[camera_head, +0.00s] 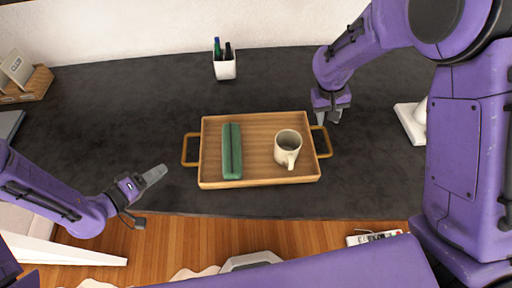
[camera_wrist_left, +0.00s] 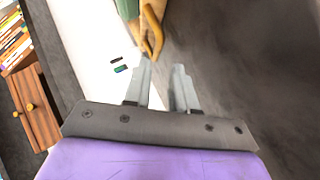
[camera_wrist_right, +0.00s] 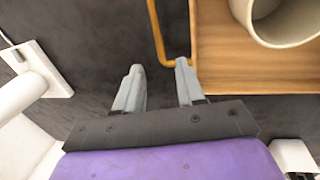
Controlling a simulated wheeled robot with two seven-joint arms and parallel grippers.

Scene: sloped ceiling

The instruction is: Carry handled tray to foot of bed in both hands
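The wooden tray (camera_head: 260,183) lies flat on the dark desk, holding a green case (camera_head: 232,152) and a cream mug (camera_head: 287,146). Its left handle (camera_head: 184,150) and right handle (camera_head: 329,144) stick out at the sides. My left gripper (camera_head: 147,199) is open and empty, left of and nearer than the left handle; that handle also shows ahead of its fingers in the left wrist view (camera_wrist_left: 153,32). My right gripper (camera_head: 328,118) is open above the far end of the right handle.
A white pen cup (camera_head: 225,69) stands behind the tray on the dark desk (camera_head: 105,110). A wooden holder (camera_head: 30,86) is at the far left and a white-based object (camera_head: 411,122) at the right. The desk's front edge lies close before the tray, with wooden floor (camera_head: 200,235) beyond.

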